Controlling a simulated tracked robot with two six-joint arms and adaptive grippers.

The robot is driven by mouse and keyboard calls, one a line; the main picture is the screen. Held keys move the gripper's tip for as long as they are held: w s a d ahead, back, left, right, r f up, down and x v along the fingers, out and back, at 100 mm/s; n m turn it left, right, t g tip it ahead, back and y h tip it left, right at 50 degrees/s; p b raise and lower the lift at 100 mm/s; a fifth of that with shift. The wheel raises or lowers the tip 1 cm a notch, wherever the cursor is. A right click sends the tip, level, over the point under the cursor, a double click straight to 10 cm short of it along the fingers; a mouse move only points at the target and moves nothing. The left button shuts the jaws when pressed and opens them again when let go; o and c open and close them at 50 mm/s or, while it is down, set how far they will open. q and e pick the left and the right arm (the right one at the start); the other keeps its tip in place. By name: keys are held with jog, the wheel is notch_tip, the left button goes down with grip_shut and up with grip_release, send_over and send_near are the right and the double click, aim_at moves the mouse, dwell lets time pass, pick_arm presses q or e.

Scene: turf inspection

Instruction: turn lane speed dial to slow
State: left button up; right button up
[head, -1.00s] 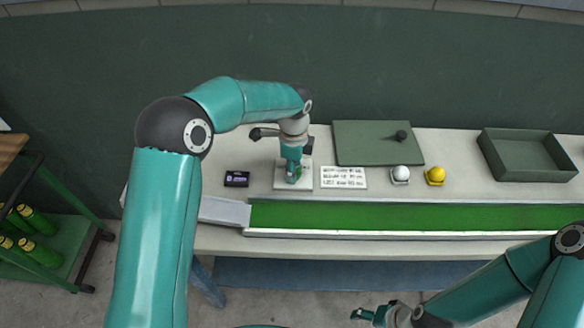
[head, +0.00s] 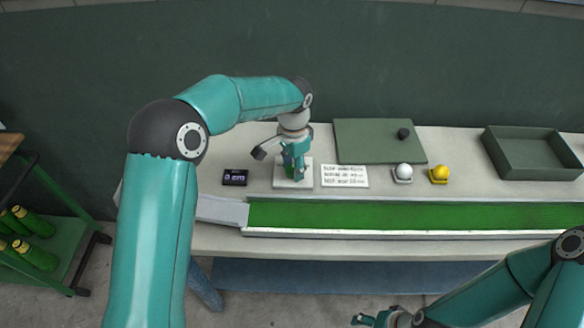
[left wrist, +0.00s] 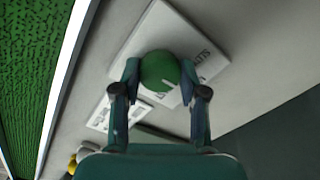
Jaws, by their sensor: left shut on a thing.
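The lane speed dial is a round green knob (left wrist: 160,71) on a white plate (head: 305,183); the plate also shows in the left wrist view (left wrist: 150,27). My left gripper (head: 293,175) points down over the plate at the back of the lane. In the left wrist view its two fingers (left wrist: 161,76) are on opposite sides of the knob, shut on it. Lettering on the plate is partly covered, and I cannot read the dial's setting. In the head view the gripper mostly hides the knob. My right gripper (head: 372,319) is low at the bottom edge, away from the table.
A small black display (head: 235,177) is left of the plate, a printed card (head: 345,177) right of it. The green turf lane (head: 420,216) runs in front. A white ball (head: 404,171), yellow ball (head: 440,173), dark green board (head: 375,143) and tray (head: 535,170) are farther right.

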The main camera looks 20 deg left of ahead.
aim_at(293, 168)
pick_arm(q)
jog(key=n+b, duration=0.1)
jog(key=n, duration=0.3)
jog(key=shift+n, duration=0.3)
jog(key=shift+n+b, duration=0.35)
jog(key=shift+n, duration=1.55)
jog(key=shift+w+r, duration=0.1)
jog(key=o, duration=1.1)
jog(key=shift+o, duration=0.2)
notch_tip(293, 168, up, 12)
